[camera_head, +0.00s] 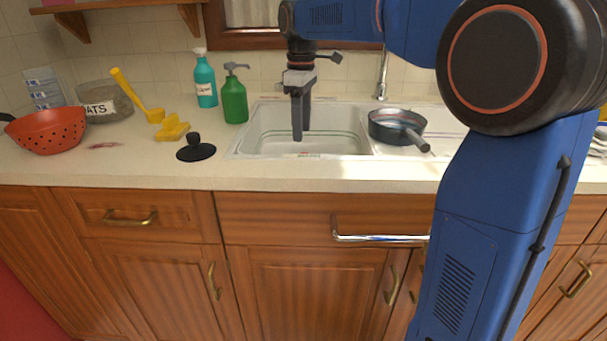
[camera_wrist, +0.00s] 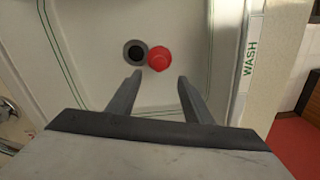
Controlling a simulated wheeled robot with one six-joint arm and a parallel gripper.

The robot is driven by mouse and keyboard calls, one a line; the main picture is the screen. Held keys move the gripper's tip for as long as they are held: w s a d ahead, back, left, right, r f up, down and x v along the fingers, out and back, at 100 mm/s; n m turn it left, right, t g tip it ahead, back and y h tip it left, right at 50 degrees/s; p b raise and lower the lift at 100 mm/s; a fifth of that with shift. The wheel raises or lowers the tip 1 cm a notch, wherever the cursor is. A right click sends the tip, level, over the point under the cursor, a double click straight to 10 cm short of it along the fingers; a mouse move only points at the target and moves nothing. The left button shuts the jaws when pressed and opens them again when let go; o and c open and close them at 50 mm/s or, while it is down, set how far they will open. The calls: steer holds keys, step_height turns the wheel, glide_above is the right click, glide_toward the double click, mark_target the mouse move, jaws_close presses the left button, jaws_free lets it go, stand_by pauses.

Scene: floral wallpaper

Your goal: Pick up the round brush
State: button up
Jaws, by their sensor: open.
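My gripper (camera_head: 298,118) points down over the white sink basin. In the wrist view my gripper (camera_wrist: 160,80) is open, with nothing between its fingers. A red round object (camera_wrist: 159,60) lies on the basin floor just beyond the fingertips, between their lines and apart from them. It may be the round brush; seen from above, I cannot tell for sure. The basin wall hides it in the head view. A yellow long-handled brush-like tool (camera_head: 138,96) leans on the counter at the left.
A dark drain (camera_wrist: 135,52) is beside the red object. The sink (camera_head: 262,150) walls surround the gripper. A pan (camera_head: 388,127) sits right of the basin. A black knobbed disc (camera_head: 196,152), green bottle (camera_head: 234,102), teal bottle (camera_head: 205,84) and red colander (camera_head: 45,132) stand left.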

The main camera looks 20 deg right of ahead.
steer(key=shift+d+f, duration=0.15)
steer(key=shift+f, duration=2.15)
steer(key=shift+d+f, duration=0.1)
steer(key=shift+f, duration=2.15)
jaws_close()
